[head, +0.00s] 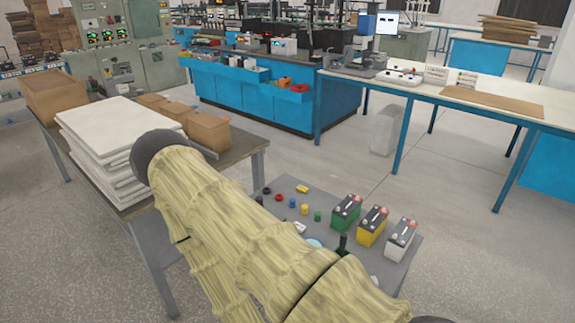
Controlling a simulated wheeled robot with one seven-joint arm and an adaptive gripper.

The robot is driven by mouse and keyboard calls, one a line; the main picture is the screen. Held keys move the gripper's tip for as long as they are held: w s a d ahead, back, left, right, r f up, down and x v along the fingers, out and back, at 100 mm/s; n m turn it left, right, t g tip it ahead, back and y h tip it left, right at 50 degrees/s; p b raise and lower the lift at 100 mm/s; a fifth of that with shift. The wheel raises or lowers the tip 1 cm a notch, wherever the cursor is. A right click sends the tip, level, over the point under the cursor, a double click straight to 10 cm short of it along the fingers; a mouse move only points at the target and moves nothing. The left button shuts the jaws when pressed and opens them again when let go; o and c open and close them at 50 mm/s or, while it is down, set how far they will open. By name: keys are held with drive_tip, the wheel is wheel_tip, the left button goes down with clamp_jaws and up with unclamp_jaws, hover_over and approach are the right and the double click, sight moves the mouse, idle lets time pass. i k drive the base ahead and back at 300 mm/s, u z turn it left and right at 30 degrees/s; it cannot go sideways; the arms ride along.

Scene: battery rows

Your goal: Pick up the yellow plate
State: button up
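A small flat yellow piece (302,189) lies near the far edge of the low grey table (345,193); it may be the yellow plate, but it is too small to be sure. My arm, in a pale yellow sleeve, crosses the front of the view and hides much of this table. My gripper cannot be made out.
Green (346,212), yellow (372,227) and white (400,240) batteries stand in a row at the table's right. Several small coloured parts lie left of them. A side table holds stacked white sheets (112,140) and cardboard boxes (208,131). Open floor lies beyond.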

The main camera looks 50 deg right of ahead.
sight(301, 189)
drive_tip(key=z, duration=0.55)
drive_tip(key=i, duration=1)
drive_tip(key=z, duration=0.75)
